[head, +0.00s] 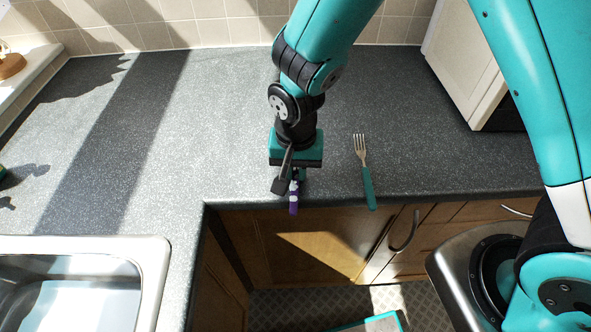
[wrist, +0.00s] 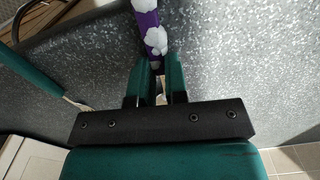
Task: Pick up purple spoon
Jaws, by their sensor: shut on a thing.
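The purple spoon (head: 293,207) has a purple handle with white patches. In the head view its handle end shows below my gripper (head: 291,186), at the counter's front edge. In the wrist view the purple and white handle (wrist: 151,32) runs up from between the green fingers of my gripper (wrist: 160,75). The fingers are shut on it. The rest of the spoon is mostly hidden by the gripper. I cannot tell whether the spoon touches the counter.
A fork (head: 368,187) with a teal handle lies right of my gripper, its handle at the counter edge. The grey speckled counter (head: 225,120) is clear to the left. A sink (head: 155,262) is at the lower left. A white box-like appliance (head: 468,65) stands at the back right.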

